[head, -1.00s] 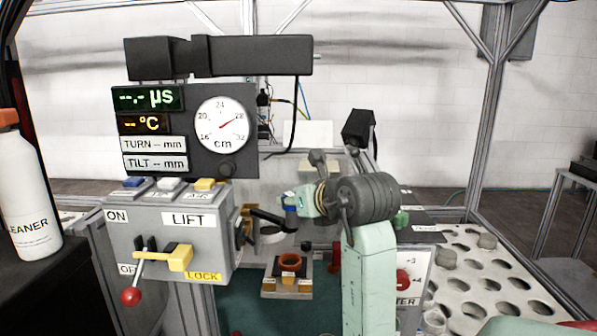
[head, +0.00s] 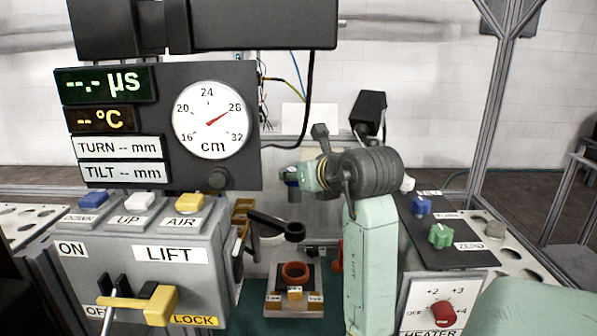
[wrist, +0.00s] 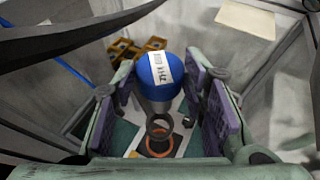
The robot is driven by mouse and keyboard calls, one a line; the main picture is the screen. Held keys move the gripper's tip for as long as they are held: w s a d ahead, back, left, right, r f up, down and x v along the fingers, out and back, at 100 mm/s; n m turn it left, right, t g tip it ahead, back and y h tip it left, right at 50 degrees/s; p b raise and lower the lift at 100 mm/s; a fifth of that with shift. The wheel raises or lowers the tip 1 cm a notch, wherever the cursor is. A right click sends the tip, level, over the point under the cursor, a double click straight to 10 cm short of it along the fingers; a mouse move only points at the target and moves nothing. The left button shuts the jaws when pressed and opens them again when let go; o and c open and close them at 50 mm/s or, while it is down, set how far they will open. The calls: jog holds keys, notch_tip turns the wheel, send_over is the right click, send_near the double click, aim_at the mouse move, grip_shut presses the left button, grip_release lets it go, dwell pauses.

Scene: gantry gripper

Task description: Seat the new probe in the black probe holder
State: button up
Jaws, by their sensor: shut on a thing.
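My gripper (head: 294,177) is shut on a probe with a round blue head (wrist: 156,78). The head bears a white label that I cannot read surely. In the wrist view the grey lower part of the probe points down between the purple pads. The black probe holder (head: 294,231) is an arm ending in a ring, below my gripper in the head view. Its ring (wrist: 160,127) looks empty in the wrist view, just beyond the probe's lower end. The probe appears apart from the ring, though the exact gap is hard to tell.
An orange-red ring (head: 295,275) sits on a block below the holder. The lift box (head: 150,262) with a yellow lock and the gauge panel (head: 212,120) stand to the left. A heater box (head: 440,300) and a dark panel with blue and green knobs (head: 440,236) stand right.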

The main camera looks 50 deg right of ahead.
aim_at(298, 198)
jog(key=shift+f, duration=0.1)
jog(key=shift+f+b, duration=2.15)
jog(key=shift+f, duration=0.75)
jog(key=shift+s+f+b, duration=0.1)
jog(key=shift+f+b, duration=2.15)
jog(key=shift+f, duration=0.65)
jog(key=o, duration=1.3)
jog(key=shift+r, duration=0.1)
